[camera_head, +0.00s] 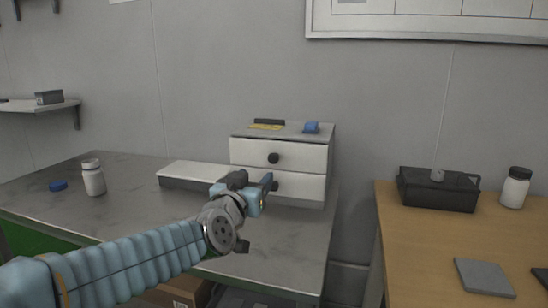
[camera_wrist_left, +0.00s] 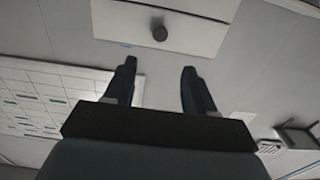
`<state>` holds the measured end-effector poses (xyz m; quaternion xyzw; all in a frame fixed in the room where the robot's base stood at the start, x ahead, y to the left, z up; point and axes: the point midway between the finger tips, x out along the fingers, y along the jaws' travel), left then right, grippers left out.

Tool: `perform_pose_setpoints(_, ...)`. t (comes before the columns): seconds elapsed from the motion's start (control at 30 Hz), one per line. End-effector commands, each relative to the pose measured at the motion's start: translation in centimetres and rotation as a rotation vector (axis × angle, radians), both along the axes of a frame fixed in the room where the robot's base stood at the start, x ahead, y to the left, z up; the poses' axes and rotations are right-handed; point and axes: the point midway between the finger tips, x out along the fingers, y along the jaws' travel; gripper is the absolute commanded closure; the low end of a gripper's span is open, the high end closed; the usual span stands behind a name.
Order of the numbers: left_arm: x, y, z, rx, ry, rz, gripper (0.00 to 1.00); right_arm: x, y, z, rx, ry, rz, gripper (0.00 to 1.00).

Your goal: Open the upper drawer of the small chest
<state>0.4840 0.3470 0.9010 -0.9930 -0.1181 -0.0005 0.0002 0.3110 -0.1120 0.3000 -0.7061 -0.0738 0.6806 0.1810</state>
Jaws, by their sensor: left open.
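The small white chest (camera_head: 327,160) stands at the back of the grey table, with two drawers and dark round knobs. The upper drawer (camera_head: 248,153) looks shut, its knob (camera_head: 274,158) uncovered. The lower drawer (camera_head: 305,188) is partly hidden behind my left gripper (camera_head: 254,184). That gripper is open and empty, in front of the chest and lower than the upper knob in the picture. In the left wrist view, which looks upside down, the fingers are apart, and the upper drawer (camera_wrist_left: 205,22) with its knob (camera_wrist_left: 160,33) shows beyond the fingertips, not between them. My right gripper is not in view.
A low white box (camera_head: 190,174) lies left of the chest. A white bottle (camera_head: 93,178) and a blue cap (camera_head: 58,185) are further left. A blue item (camera_head: 311,127) sits on the chest. A wooden table (camera_head: 410,230) with a black case (camera_head: 438,190) stands right, across a gap.

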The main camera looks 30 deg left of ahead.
Motion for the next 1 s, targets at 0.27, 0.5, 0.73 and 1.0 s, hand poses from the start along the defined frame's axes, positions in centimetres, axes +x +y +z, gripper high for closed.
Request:
perform_pose_setpoints(0.27, 5.9, 1.4, 0.1, -0.003, 0.004, -0.002, 0.45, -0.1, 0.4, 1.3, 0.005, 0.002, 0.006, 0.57)
perform_pose_setpoints(0.5, 10.5, 2.5, 0.0, -0.003, 0.002, -0.001, 0.45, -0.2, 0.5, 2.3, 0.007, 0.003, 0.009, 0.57)
perform_pose_setpoints(0.73, 12.3, 2.9, -0.1, 0.0, 0.002, -0.001, 0.45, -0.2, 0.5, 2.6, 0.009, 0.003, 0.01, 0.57)
perform_pose_setpoints(1.0, 12.4, 2.9, -0.1, 0.0, 0.001, -0.001, 0.45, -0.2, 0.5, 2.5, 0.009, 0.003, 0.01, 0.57)
